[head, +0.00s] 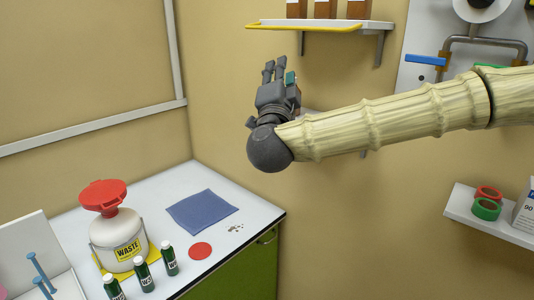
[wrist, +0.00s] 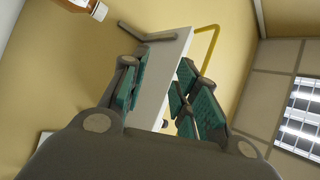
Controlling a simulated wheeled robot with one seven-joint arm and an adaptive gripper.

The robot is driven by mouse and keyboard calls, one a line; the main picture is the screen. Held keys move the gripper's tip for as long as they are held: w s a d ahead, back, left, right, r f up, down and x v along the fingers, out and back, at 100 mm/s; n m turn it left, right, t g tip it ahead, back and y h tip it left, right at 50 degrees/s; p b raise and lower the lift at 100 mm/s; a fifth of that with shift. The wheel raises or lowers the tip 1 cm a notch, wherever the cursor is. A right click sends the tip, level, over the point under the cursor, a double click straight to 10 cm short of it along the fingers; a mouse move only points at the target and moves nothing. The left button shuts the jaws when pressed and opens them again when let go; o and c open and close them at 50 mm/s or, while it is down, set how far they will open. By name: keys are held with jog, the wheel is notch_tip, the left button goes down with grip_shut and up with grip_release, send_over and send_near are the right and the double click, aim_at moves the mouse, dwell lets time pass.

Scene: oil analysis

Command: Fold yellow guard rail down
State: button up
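The yellow guard rail (head: 300,28) is a thin bar along the front of the white wall shelf (head: 375,27) at the top of the head view. In the wrist view the rail (wrist: 216,42) stands out from the edge of the shelf (wrist: 165,65), beyond my right-hand fingers, which hide part of it. My gripper (head: 274,66) is below the shelf in the head view, its fingers pointing up. In the wrist view my gripper (wrist: 158,88) has its teal-padded fingers apart, with the shelf visible between them. I see nothing held. Contact with the rail cannot be made out.
Bottles (head: 325,9) stand on the shelf, above a bracket (head: 380,48). Below left, a counter (head: 262,210) carries a waste container (head: 118,238), green bottles (head: 170,261) and a blue cloth (head: 202,211). A side shelf (head: 485,220) holds tape rolls. A pipe panel stands at right.

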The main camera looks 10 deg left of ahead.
jog(key=a+f+n+g+y, duration=0.3)
jog(key=f+n+y, duration=0.1)
jog(key=f, duration=1.6)
jog(key=shift+w+f+n+b, duration=0.2)
jog(key=shift+w+n+b, duration=0.05)
jog(key=shift+n+b, duration=0.25)
jog(key=shift+f+g, duration=0.1)
jog(key=shift+g, duration=0.2)
